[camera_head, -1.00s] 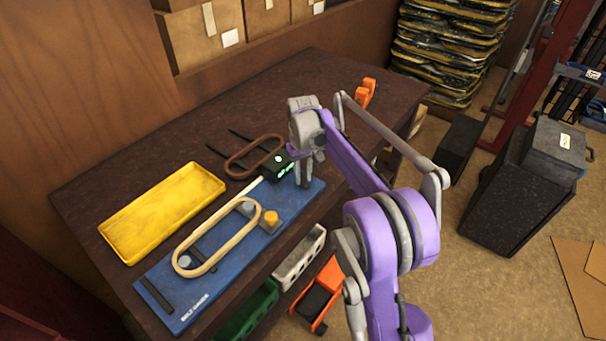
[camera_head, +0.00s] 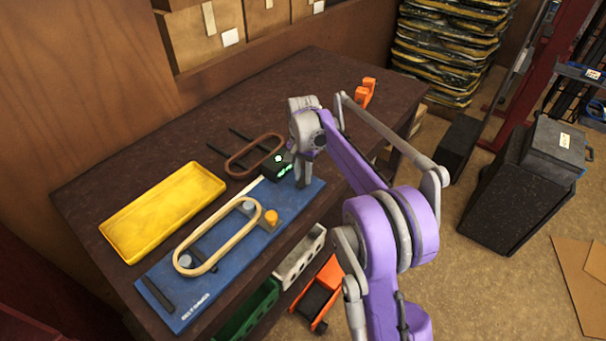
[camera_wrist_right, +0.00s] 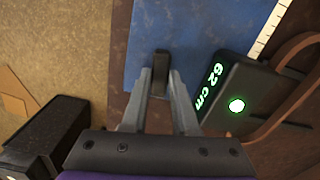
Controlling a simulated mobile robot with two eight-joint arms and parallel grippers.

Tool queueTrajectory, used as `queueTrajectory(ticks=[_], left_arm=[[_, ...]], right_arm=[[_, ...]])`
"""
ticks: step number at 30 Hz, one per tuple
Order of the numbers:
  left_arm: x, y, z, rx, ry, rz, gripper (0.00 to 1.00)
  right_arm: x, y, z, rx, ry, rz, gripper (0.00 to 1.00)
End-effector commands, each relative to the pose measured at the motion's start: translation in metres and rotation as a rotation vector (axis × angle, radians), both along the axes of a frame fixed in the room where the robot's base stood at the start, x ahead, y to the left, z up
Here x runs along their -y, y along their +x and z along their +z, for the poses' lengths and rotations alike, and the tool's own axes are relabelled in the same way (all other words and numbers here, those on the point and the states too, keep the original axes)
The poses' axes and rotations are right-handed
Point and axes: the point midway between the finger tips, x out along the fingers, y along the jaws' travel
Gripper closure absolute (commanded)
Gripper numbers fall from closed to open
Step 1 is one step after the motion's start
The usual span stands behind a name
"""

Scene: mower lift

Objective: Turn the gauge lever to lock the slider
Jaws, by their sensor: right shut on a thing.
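The blue gauge board (camera_head: 222,262) lies on the bench with a pale belt (camera_head: 221,257) looped around its pegs. At its far end is the black slider box (camera_head: 276,167) with a green display. In the right wrist view the box (camera_wrist_right: 237,97) reads 62 cm and has a lit round green spot. My right gripper (camera_head: 303,184) is down at the board's far right corner, beside the box. In the wrist view its fingers (camera_wrist_right: 160,82) are shut on a small dark lever (camera_wrist_right: 160,66) above the blue surface. My left gripper is out of view.
A yellow tray (camera_head: 116,239) lies left of the board. A brown belt (camera_head: 240,163) lies behind the slider box. Orange objects (camera_head: 366,92) stand at the bench's far edge. A white crate (camera_head: 300,257) and an orange item (camera_head: 327,284) sit below the front edge.

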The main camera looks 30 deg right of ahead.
Motion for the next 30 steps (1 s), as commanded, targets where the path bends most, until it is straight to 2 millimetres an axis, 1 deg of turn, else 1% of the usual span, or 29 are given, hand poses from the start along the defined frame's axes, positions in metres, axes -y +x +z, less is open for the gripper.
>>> queueTrajectory(ticks=[6,12,27,28,30], left_arm=[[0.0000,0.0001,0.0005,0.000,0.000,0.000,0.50],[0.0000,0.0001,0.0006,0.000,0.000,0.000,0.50],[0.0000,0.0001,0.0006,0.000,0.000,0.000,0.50],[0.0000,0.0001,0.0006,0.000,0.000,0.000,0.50],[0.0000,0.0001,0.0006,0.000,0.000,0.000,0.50]], right_arm=[[0.0003,0.0002,0.0005,0.001,0.000,-0.109,1.00],[0.0003,0.0002,0.0005,0.001,0.000,-0.162,1.00],[0.0004,0.0003,0.0005,0.001,0.000,-0.178,1.00],[0.0004,0.0003,0.0005,0.001,0.000,-0.178,0.69],[0.0003,0.0002,0.0004,0.001,0.000,-0.177,0.56]])
